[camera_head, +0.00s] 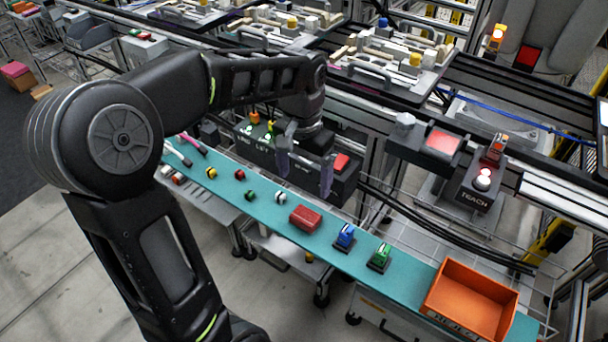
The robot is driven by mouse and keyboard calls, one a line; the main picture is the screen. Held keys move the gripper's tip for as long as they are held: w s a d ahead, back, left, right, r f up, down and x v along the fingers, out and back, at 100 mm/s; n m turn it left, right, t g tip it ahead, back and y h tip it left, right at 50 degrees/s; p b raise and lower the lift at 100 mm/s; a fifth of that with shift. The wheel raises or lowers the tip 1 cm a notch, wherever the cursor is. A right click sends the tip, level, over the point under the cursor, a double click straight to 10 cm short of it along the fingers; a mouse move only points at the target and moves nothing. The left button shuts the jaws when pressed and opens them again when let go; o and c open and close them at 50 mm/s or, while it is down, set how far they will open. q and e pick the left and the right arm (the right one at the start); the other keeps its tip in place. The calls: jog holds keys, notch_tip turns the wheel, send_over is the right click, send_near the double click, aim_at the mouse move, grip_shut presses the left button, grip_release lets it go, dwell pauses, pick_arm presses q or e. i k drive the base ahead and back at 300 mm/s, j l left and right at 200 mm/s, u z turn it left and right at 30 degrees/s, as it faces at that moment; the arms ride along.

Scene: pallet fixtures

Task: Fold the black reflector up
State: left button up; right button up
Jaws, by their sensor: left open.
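My left gripper (305,186) hangs from the arm that comes in from the left, pointing down. Its two fingers are spread apart with nothing between them. It is over or in front of a black control box with a red button (342,161), behind the teal shelf; the exact gap cannot be told. I cannot pick out a black reflector for certain in this view. Pallet fixtures (380,78) with wooden and yellow pieces stand on the conveyor behind the gripper. My right gripper is out of view.
The teal shelf (320,250) holds small coloured parts, a red block (305,218), blue and green switches, and an orange bin (432,292). A box with a lit red button (442,142) and a TEACH box (478,194) stand to the right. Conveyor rails run behind.

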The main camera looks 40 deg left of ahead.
aim_at(441, 146)
jog(key=k+j+z, duration=0.15)
jog(key=z, duration=0.25)
jog(key=k+z, duration=0.25)
jog(key=z, duration=0.15)
jog(key=k+z, duration=0.25)
jog(key=z, duration=0.15)
